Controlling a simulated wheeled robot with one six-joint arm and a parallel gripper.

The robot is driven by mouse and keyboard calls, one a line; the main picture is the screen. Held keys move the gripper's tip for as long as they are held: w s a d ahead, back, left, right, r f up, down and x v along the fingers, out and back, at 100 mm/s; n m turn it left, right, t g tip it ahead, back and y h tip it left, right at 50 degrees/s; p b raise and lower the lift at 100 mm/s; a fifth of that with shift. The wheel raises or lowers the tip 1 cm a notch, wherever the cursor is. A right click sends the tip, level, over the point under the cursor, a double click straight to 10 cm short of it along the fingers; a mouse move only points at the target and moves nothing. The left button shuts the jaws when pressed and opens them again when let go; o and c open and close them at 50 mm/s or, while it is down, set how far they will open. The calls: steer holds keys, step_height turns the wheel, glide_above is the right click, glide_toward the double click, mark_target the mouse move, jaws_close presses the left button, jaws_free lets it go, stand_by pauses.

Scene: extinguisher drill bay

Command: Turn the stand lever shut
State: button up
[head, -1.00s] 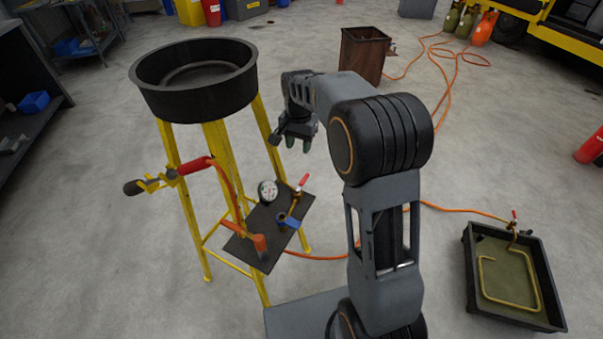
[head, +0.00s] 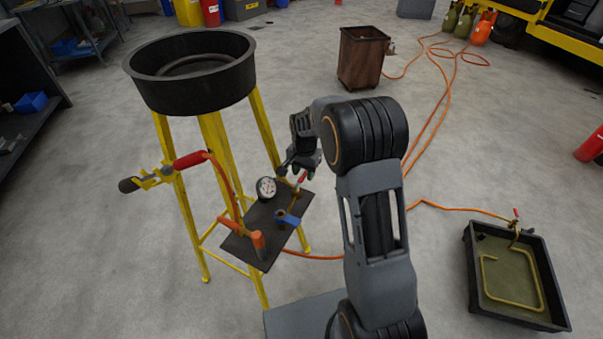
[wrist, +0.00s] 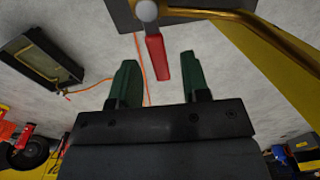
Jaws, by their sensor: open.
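The stand is a black round pan (head: 190,75) on yellow legs with a dark shelf (head: 250,245) low down. On the shelf, a brass valve carries a red lever (head: 301,181), beside a round gauge (head: 266,188). My gripper (head: 300,172) is open just above the lever, partly covering it in the head view. In the wrist view the red lever (wrist: 157,58) shows between the two green fingertips of my gripper (wrist: 159,62), with nothing gripped. Whether the fingers touch it I cannot tell.
A blue fitting (head: 288,220) and an orange hose end (head: 258,243) sit on the shelf. A red-handled nozzle (head: 190,160) hangs at the stand's left. A black tray (head: 480,295) with its own red lever lies right. A rusty bin (head: 362,60) stands behind; floor between is mostly clear.

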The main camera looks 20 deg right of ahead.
steer(key=shift+f, duration=0.15)
jaws_close()
stand_by(0.4)
